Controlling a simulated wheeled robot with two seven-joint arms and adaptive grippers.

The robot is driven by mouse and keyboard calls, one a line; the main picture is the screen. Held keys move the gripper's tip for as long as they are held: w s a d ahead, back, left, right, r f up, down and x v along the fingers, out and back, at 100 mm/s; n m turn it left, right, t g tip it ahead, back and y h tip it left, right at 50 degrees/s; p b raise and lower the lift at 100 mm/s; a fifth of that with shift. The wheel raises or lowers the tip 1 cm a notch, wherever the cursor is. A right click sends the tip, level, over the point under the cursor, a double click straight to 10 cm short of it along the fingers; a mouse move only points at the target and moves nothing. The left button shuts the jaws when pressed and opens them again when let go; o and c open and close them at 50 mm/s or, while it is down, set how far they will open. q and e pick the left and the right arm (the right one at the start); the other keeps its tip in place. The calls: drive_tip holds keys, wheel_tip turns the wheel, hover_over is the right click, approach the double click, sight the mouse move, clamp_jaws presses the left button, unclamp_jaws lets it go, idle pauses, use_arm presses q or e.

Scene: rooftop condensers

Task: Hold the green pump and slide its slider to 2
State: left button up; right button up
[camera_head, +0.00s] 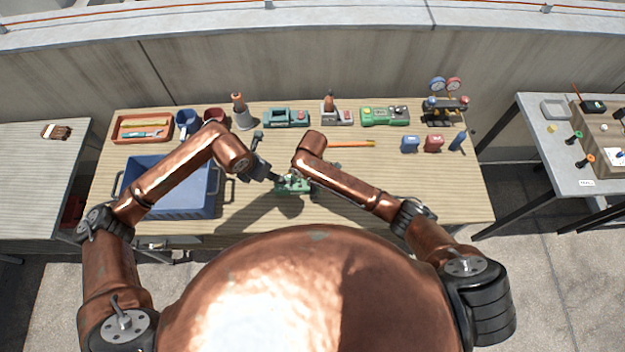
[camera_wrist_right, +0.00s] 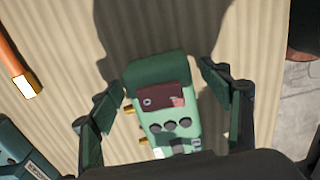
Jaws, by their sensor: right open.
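The green pump (camera_head: 293,187) lies near the middle front of the bench, partly hidden by my arms. In the right wrist view the pump (camera_wrist_right: 176,72) shows a dark red panel, a row of dark round knobs and brass fittings on one side. I cannot make out its slider's position. My right gripper (camera_wrist_right: 165,100) is open, with one finger on each side of the pump, apparently apart from it. My left gripper (camera_head: 272,176) is just left of the pump in the head view; its fingertips are too small to read.
A blue crate (camera_head: 183,210) stands to the left, below my left arm. A orange-handled stick (camera_head: 352,143) lies behind the pump. Several tools and devices line the back, including another green device (camera_head: 385,115). The bench's front right is mostly clear.

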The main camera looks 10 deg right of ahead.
sight(280, 180)
drive_tip(key=shift+c, duration=0.6)
drive_tip(key=c, duration=1.7)
use_arm(q)
drive_tip(key=shift+o, duration=1.2)
drive_tip(key=shift+a, duration=0.1)
drive_tip(key=w+f+m, duration=0.1)
drive_tip(key=f+m, duration=0.1)
drive_tip(key=f, duration=0.1)
drive_tip(key=w+d+f+m+g+h, duration=0.1)
drive_tip(key=f+m, duration=0.2)
drive_tip(key=d+f+m+g, duration=0.1)
drive_tip(key=f+m, duration=0.1)
drive_tip(key=shift+w+d+f+m+h, duration=0.15)
drive_tip(key=shift+w+f+m+h, duration=0.15)
drive_tip(key=shift+w+f+h, duration=0.1)
clamp_jaws()
